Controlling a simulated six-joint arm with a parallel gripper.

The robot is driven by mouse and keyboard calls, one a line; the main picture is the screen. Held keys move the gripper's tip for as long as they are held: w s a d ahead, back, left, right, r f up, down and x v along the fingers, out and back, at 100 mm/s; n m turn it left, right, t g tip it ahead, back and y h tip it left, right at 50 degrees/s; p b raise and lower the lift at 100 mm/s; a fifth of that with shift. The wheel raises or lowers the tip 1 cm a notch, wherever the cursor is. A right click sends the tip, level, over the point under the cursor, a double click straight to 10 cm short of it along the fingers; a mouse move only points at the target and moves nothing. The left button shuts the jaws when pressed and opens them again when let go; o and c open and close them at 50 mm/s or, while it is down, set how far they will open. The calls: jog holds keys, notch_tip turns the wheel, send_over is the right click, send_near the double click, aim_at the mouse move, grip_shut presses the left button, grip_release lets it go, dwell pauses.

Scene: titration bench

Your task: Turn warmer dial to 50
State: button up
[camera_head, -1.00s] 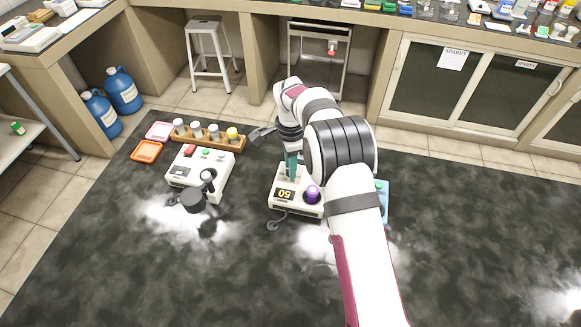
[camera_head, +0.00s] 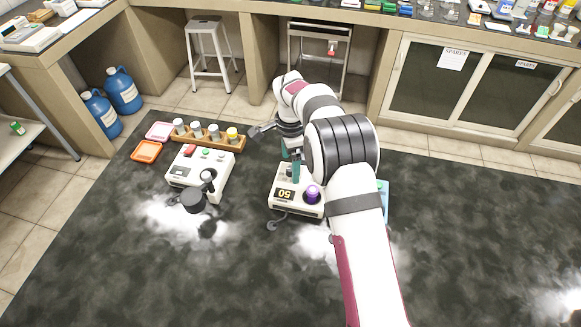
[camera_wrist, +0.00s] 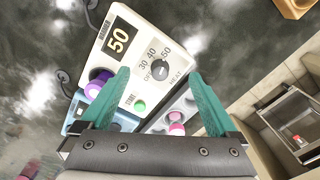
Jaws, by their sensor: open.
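The warmer (camera_head: 301,203) is a white box on the dark bench, left of my forearm in the head view. Its display (camera_wrist: 117,40) reads 50. The grey dial (camera_wrist: 159,70) is on its top face, marked OFF, 30, 40, 50 and HEAT; its light pointer mark appears to face the 50. A green button (camera_wrist: 139,106) is near the dial. My gripper (camera_wrist: 159,76) is open, with one teal finger on either side of the dial in the wrist view, apart from it. In the head view my gripper (camera_head: 293,174) is above the warmer's back part.
A purple-topped item (camera_head: 312,193) is at the warmer's front right. Another white device (camera_head: 201,174) stands to the left, with a rack of capped vials (camera_head: 208,142) behind it. A blue item (camera_head: 383,198) is partly hidden by my arm.

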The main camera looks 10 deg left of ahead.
notch_tip(320, 180, up, 6)
jog(key=shift+f, duration=0.2)
jog(key=shift+r, duration=0.1)
dwell(0.3)
